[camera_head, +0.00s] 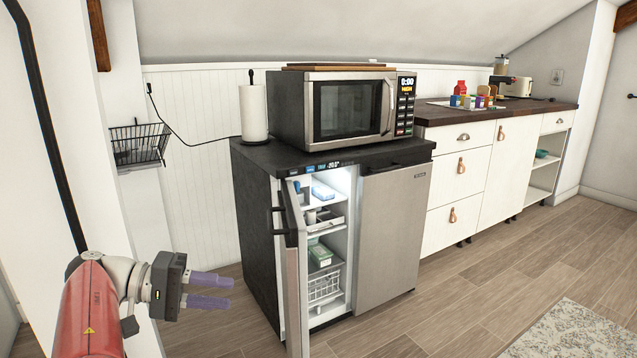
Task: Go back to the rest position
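My gripper (231,294) is at the lower left, on the end of my red and grey arm. Its two purple fingers point right, with a clear gap between them and nothing held. It is to the left of the small fridge (391,239) and apart from it. The fridge's left door (297,270) stands open toward me, seen nearly edge-on. Its lit inside shows shelves with a blue item (322,191), a green box (320,254) and a white wire basket (324,285). The right door is shut.
A microwave (347,107) and a paper towel roll (253,112) stand on top of the fridge. White drawers (466,174) under a dark counter run to the right. A wire basket (140,144) hangs on the left wall. The wooden floor is clear up to a rug (575,333).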

